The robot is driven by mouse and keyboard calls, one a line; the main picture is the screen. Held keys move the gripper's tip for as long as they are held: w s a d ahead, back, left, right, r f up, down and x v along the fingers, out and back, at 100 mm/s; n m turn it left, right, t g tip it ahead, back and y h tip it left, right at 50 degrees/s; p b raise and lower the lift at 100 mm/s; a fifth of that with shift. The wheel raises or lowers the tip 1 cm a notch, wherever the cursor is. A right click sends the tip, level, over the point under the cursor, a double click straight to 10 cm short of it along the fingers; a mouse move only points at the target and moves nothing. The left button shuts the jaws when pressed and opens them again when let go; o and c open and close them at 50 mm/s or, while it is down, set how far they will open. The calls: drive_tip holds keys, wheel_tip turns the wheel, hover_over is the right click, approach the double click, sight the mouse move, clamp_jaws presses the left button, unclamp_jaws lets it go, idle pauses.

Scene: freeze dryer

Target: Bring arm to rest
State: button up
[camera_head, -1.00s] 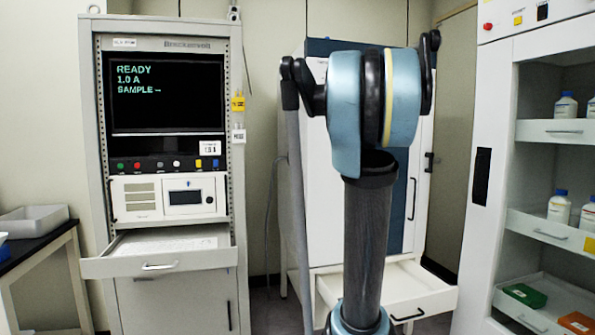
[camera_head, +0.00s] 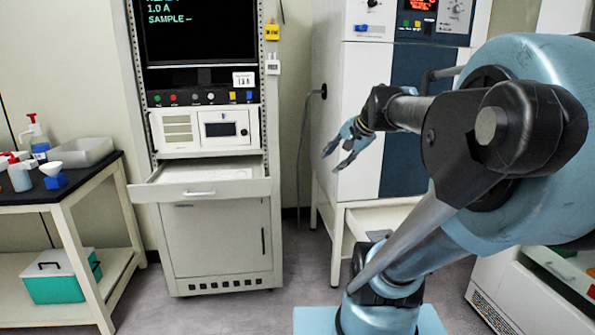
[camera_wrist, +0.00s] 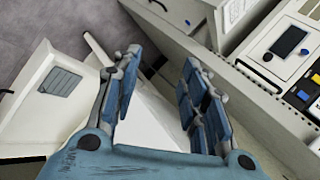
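My gripper (camera_head: 345,146) is at the end of my raised arm, in front of the white and blue freeze dryer cabinet (camera_head: 353,90) in the head view. Its two fingers stand apart with nothing between them. In the wrist view my gripper (camera_wrist: 156,88) also shows its blue-padded fingers spread, with the open drawer's white surface behind them. The rest of my arm fills the right of the head view and hides part of the cabinet.
The tall instrument rack (camera_head: 277,190) has its drawer (camera_head: 200,191) pulled out. A side table (camera_head: 100,178) at left holds a grey tray (camera_head: 82,152), bottles and a blue item; a teal box (camera_head: 62,276) sits on its lower shelf. Grey floor (camera_head: 225,312) lies free in front.

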drive_tip(key=s+d+f+n+g+h, duration=0.2)
drive_tip(key=s+d+f+n, duration=0.1)
drive_tip(key=s+f, duration=0.5)
drive_tip(key=s+d+f+n+g+h, duration=0.2)
drive_tip(key=s+d+f+n+h, duration=0.1)
drive_tip(key=s+f, duration=0.6)
wheel_tip(320, 180, down, 3)
drive_tip(key=d+n, duration=0.1)
drive_tip(key=n, duration=0.1)
drive_tip(key=shift+n, duration=0.3)
drive_tip(key=shift+w+f, duration=0.1)
drive_tip(key=shift+w+f+g, duration=0.2)
drive_tip(key=shift+w+g, duration=0.1)
drive_tip(key=shift+w, duration=0.15)
